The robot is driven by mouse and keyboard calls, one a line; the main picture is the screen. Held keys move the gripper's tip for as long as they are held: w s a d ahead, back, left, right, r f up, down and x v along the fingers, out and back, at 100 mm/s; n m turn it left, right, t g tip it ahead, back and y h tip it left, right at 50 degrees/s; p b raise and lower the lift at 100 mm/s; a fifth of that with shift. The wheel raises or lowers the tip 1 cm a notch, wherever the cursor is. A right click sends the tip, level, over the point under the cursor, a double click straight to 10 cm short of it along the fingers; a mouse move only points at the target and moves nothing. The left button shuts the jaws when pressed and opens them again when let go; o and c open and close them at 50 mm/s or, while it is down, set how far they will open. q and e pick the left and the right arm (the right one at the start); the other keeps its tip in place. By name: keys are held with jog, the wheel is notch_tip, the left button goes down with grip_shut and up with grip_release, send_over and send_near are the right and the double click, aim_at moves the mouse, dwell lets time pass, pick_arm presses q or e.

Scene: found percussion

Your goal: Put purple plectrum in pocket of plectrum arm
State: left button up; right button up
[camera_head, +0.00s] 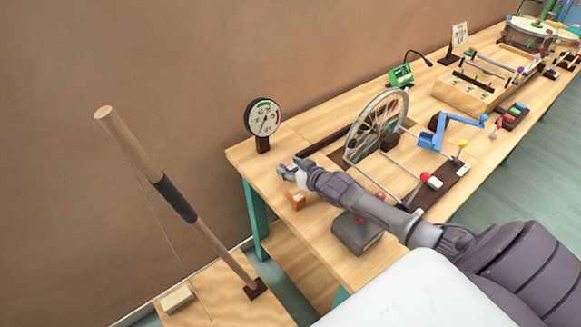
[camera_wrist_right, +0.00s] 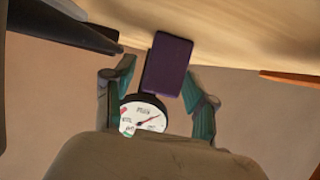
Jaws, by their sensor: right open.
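The purple plectrum (camera_wrist_right: 168,62) is a flat purple block in the right wrist view. It sits between the two fingers of my right gripper (camera_wrist_right: 157,98), with gaps on both sides, and its top end in the picture meets the pale wooden surface. The gripper is open. In the head view my right gripper (camera_head: 290,170) is over the near left end of the workbench, and the plectrum cannot be made out there. I cannot single out the plectrum arm or its pocket. My left gripper is out of view.
An orange block (camera_head: 296,201) lies just below the right gripper. A round dial gauge (camera_head: 263,119) stands behind it. The spoked wheel (camera_head: 376,126) stands to the right, with a blue crank (camera_head: 440,130) beyond.

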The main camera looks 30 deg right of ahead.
jog(key=shift+r, duration=0.15)
jog(key=v, duration=0.7)
jog(key=shift+s+r, duration=0.15)
jog(key=shift+s, duration=0.1)
